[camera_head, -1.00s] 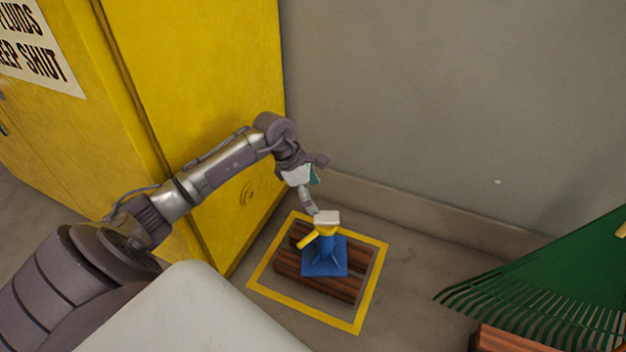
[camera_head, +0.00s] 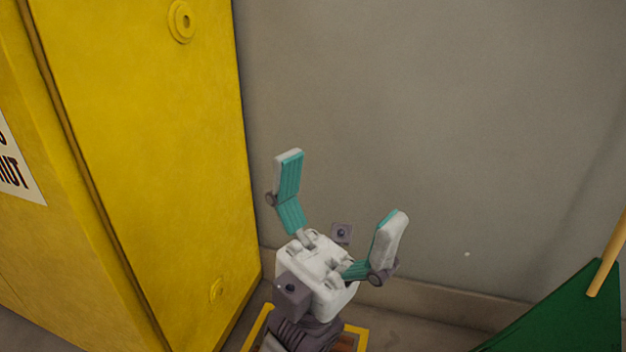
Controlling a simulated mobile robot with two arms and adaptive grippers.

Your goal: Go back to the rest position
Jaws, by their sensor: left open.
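My left gripper (camera_head: 340,210) is open and empty. It points up in the middle of the view, with its two teal-lined fingers spread wide in front of the grey wall. The blue and yellow pump does not show now; my gripper and arm cover the place where it stood, or it lies below the picture's edge. Part of the yellow floor marking (camera_head: 257,328) shows at the bottom, beside my arm. My right gripper is not in view.
A tall yellow cabinet (camera_head: 150,150) stands close on the left. A green rake head (camera_head: 570,315) with a yellow handle (camera_head: 608,255) is at the lower right. The grey wall (camera_head: 430,120) is behind, with bare space right of the gripper.

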